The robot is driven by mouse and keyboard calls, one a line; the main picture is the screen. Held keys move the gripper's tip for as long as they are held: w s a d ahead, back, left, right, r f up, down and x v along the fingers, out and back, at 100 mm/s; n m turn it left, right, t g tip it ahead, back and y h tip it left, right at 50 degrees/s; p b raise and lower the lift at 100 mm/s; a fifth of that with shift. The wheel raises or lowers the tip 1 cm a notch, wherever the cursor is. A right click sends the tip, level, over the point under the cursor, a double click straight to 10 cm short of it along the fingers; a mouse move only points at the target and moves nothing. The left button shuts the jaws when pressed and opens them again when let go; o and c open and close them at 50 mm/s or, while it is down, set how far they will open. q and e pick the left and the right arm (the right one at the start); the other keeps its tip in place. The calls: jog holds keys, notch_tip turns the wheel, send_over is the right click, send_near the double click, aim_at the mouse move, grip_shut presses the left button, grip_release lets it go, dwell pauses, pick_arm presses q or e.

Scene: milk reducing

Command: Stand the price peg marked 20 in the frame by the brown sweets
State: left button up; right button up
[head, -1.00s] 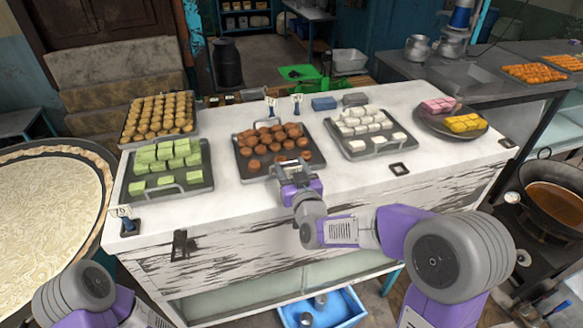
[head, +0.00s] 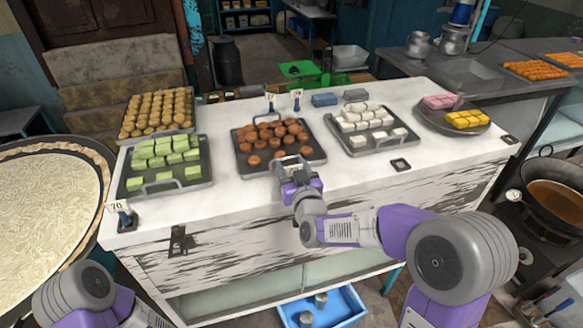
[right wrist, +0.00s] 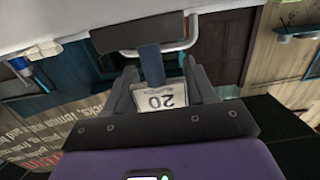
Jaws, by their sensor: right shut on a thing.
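The brown sweets (head: 272,137) lie on a dark tray (head: 240,164) in the middle of the counter. In the right wrist view the peg's white card (right wrist: 160,100) reads 20, upside down, between the fingers. Its blue stem (right wrist: 152,65) runs to a dark block (right wrist: 145,35) close to the tray handle. The frame by the brown sweets is hidden behind my gripper; I cannot tell whether the peg's foot is inside it. My left gripper is out of view.
A peg marked 70 (head: 121,215) stands at the counter's front left. Two more pegs (head: 270,101) stand behind the brown sweets. Empty square frames (head: 401,165) lie on the right. Trays of green sweets (head: 163,165) and white sweets (head: 365,120) flank the middle tray.

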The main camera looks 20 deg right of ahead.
dwell(0.5)
jog(key=o, duration=1.1)
jog(key=shift+f, duration=0.1)
jog(key=s, duration=0.7)
jog(key=shift+s+d+b, duration=0.1)
jog(key=shift+s+b, duration=0.25)
jog(key=shift+b, duration=0.05)
